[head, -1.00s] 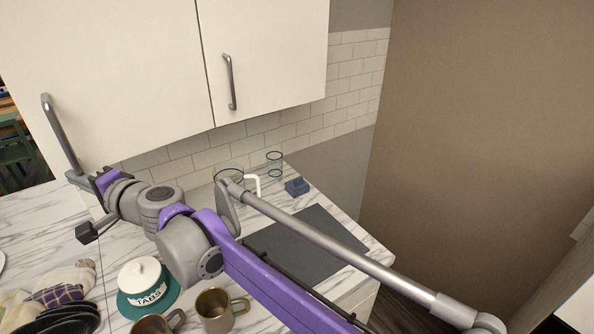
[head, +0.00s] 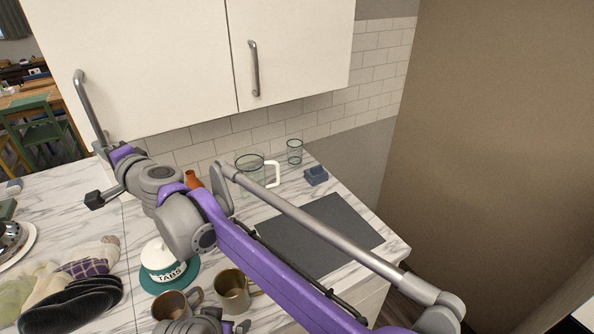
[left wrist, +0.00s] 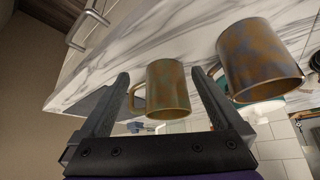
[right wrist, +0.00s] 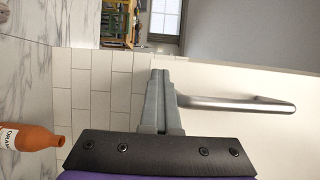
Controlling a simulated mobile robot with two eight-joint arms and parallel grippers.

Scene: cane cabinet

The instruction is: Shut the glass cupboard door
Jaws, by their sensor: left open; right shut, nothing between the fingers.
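The cupboard has two opaque white doors, the left door (head: 140,60) and the right door (head: 295,45); their fronts look about flush, and I see no glass in either. The left door has a metal handle (head: 84,100), and the right door has another (head: 254,68). My right gripper (head: 103,150) is at the lower end of the left handle; in the right wrist view its fingers (right wrist: 160,74) are shut and empty beside a handle (right wrist: 240,103). I cannot tell whether they touch. My left gripper (head: 207,326) is low in the head view; its open fingers (left wrist: 160,88) point toward a mug (left wrist: 166,90).
The marble counter below holds a TABS jar (head: 168,262), mugs (head: 232,290), a glass pitcher (head: 250,172), a drinking glass (head: 294,152), an orange bottle (right wrist: 32,137) and a dark mat (head: 320,235). Cloths and dark mitts (head: 75,300) lie at front left. A brown wall stands right.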

